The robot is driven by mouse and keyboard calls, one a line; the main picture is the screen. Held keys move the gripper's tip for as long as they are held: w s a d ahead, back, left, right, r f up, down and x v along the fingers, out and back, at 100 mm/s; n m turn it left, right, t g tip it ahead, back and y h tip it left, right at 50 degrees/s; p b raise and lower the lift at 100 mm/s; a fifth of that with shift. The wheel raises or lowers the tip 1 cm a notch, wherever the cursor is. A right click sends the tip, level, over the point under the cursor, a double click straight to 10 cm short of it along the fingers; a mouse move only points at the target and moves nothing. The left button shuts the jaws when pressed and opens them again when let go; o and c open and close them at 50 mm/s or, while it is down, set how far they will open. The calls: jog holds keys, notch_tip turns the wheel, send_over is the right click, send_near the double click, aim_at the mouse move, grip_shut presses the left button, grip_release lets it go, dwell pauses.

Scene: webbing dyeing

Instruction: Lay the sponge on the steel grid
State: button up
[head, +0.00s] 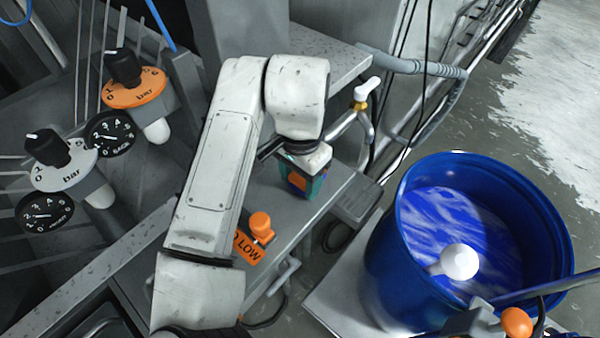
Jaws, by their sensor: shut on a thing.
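My white arm reaches across the head view, and my gripper (305,160) points down over a narrow grey ledge. Its fingers are mostly hidden by the wrist. It is shut on a small block (300,182) with teal, orange and dark faces, just below the wrist. The block may be the sponge, but I cannot tell for sure. I cannot tell whether the block touches the ledge. I cannot make out the steel grid clearly.
A blue drum (385,255) with blue liquid stands at the right. An orange knob (261,226) sits by an orange label on the grey ledge (325,215). Pipes (420,68) run behind.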

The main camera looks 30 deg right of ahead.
jog(key=shift+f, duration=0.2)
jog(key=o, duration=1)
